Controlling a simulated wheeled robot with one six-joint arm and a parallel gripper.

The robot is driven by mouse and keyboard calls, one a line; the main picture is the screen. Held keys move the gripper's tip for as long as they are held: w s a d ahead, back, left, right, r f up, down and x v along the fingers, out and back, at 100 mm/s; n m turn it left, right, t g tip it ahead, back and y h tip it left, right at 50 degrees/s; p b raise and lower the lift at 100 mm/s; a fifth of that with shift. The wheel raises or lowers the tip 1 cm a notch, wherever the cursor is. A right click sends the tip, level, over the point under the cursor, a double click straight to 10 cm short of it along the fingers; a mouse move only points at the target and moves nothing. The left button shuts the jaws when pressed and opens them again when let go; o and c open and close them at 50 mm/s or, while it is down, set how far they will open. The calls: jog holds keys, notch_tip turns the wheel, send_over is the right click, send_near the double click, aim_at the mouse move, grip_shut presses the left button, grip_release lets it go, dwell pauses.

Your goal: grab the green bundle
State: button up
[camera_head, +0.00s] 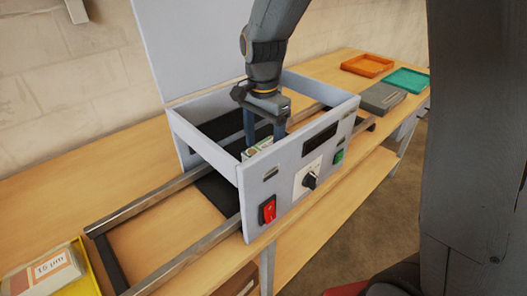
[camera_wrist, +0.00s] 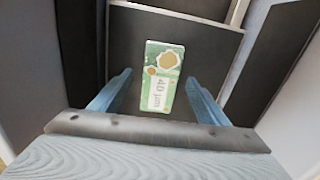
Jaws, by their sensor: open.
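The green bundle (camera_wrist: 162,78) lies on a dark surface inside the laminator's open housing. In the wrist view it is a pale green block with tan circles and a white label reading "40 µm". My gripper (camera_wrist: 158,95) is open, and its two blue fingers stand on either side of the bundle's near part, with gaps to it. In the head view my gripper (camera_head: 264,138) reaches down into the housing. Only a small part of the bundle (camera_head: 258,147) shows there, behind the front panel. Whether the fingers touch the surface below cannot be told.
The laminator's front panel (camera_head: 290,178) and raised lid (camera_head: 190,45) wall in my gripper. Metal rails (camera_head: 150,205) run along the wooden bench. A yellow tray (camera_head: 88,280) with a "15 µm" pack (camera_head: 45,272) stands at left. Orange (camera_head: 367,65) and teal (camera_head: 407,80) trays and a grey box (camera_head: 381,97) stand right.

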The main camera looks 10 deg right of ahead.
jog(key=shift+f, duration=0.85)
jog(key=c, duration=1.3)
